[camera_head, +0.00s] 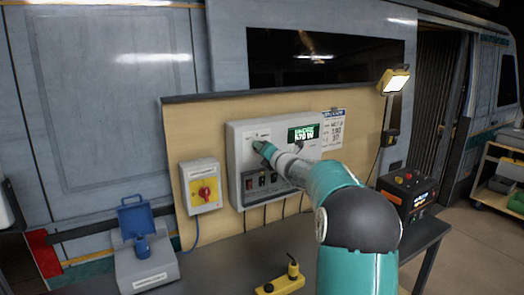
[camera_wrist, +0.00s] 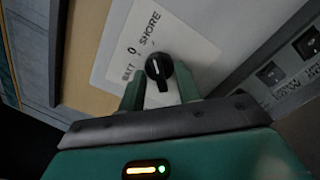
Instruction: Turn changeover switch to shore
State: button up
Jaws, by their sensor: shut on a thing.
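The changeover switch is a black knob (camera_wrist: 158,70) on a white label plate marked BATT, 0 and SHORE in the wrist view. Its white pointer line points up in the picture, toward the SHORE lettering and away from BATT. My gripper (camera_wrist: 160,88) has one finger on each side of the knob and is shut on it. In the head view my gripper (camera_head: 262,148) is at the upper left of the grey switch panel (camera_head: 236,170); the knob itself is hidden there.
A blue-lidded case (camera_head: 145,262) and a yellow socket block (camera_head: 280,286) are on the bench. A dark power unit (camera_head: 408,192) stands right, beyond my arm. A work lamp (camera_head: 394,82) is above.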

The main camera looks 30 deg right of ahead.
jog(key=o, duration=0.9)
jog(key=shift+o, duration=0.2)
jog(key=s, duration=1.3)
jog(key=shift+s+a, duration=0.4)
